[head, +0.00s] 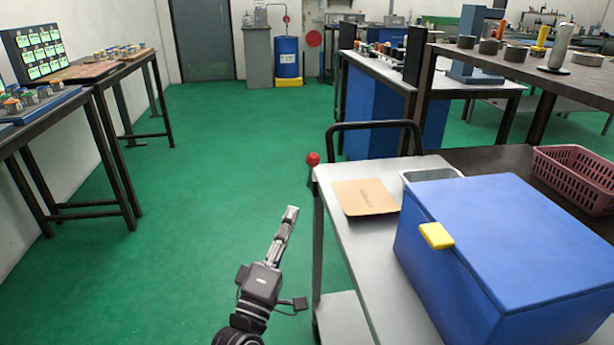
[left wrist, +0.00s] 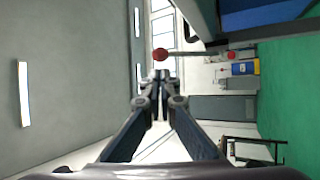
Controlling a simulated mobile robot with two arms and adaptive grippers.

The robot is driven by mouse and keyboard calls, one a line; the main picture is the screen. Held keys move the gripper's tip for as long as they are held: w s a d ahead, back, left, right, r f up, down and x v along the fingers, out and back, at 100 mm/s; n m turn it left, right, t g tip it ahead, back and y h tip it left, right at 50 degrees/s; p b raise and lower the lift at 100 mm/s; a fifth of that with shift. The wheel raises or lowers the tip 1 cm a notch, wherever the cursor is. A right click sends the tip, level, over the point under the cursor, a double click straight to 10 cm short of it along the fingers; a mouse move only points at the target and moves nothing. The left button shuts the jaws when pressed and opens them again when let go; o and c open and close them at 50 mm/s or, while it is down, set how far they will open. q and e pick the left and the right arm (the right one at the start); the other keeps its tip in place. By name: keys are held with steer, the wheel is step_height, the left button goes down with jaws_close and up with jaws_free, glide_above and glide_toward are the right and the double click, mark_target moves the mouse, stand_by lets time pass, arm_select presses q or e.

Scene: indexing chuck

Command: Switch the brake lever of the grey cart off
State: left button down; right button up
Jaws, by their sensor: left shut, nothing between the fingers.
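The grey cart (head: 335,192) stands right of centre in the head view, with a black push handle at its far end. The brake lever's red knob (head: 313,159) shows at the cart's far left corner. In the left wrist view the red knob (left wrist: 160,55) on its thin rod appears just beyond the fingertips. My left gripper (head: 291,212) is shut and empty, left of the cart and nearer to me than the knob, apart from it. It also shows in the left wrist view (left wrist: 161,76). My right gripper is not in view.
A blue box (head: 508,252) with a yellow latch and a brown cardboard piece (head: 364,197) sit on the cart's top. A dark table with a pink basket (head: 577,176) is at right. Green floor (head: 200,180) is open to the left.

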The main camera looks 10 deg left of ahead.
mark_target(311, 165)
arm_select(q)
steer(key=x, duration=1)
steer(key=shift+w+r, duration=0.2)
steer(key=shift+w, duration=0.15)
steer(key=shift+w+d+r, duration=0.1)
steer(key=shift+w, duration=0.1)
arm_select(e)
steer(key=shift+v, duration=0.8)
arm_select(q)
steer(key=shift+r, duration=0.1)
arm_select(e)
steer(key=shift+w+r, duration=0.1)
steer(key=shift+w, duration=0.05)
